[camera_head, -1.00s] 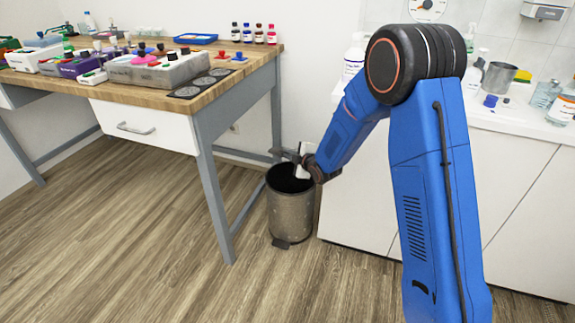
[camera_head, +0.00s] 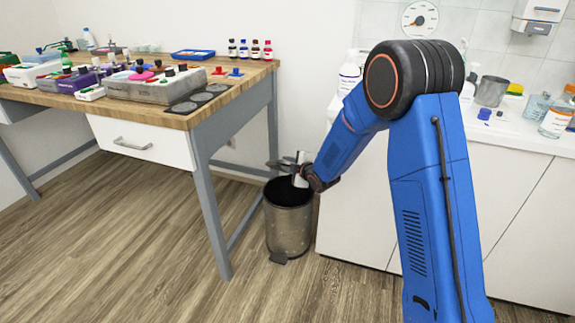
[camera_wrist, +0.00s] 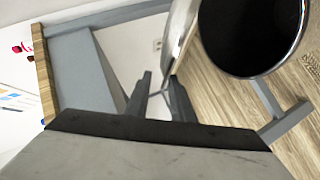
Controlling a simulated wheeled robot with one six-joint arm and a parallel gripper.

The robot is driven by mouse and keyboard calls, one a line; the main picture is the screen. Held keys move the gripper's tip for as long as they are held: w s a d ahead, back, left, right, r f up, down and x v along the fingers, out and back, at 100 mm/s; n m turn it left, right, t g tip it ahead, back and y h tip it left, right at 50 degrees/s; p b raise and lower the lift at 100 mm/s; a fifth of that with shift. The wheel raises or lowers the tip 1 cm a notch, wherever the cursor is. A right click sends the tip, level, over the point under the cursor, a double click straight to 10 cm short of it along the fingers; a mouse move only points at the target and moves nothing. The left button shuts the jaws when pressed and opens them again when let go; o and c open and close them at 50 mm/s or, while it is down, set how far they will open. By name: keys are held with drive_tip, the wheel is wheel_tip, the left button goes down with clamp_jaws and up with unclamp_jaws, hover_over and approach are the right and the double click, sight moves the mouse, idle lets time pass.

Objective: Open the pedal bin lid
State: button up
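The metal pedal bin (camera_head: 289,228) stands on the floor between the wooden table and the white cabinet. Its dark round mouth is uncovered in the head view and also shows at the top right of the wrist view (camera_wrist: 252,32). The shiny lid (camera_wrist: 181,32) appears raised, seen nearly edge-on beside the mouth in the wrist view. The pedal (camera_head: 279,258) is at the bin's front foot. My gripper (camera_head: 275,163) is above the bin's back rim. Its two fingers (camera_wrist: 160,88) are apart with nothing visibly held; the right one is close to the lid, contact unclear.
The wooden table (camera_head: 205,118) with grey legs stands left of the bin, with boxes and bottles on top. The white cabinet (camera_head: 350,225) is close on the right, under a counter with bottles. The floor (camera_head: 130,240) in front is clear.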

drive_tip(key=shift+d, duration=0.1)
drive_tip(key=v, duration=1.7)
drive_tip(key=shift+s, duration=0.15)
drive_tip(key=shift+d, duration=0.15)
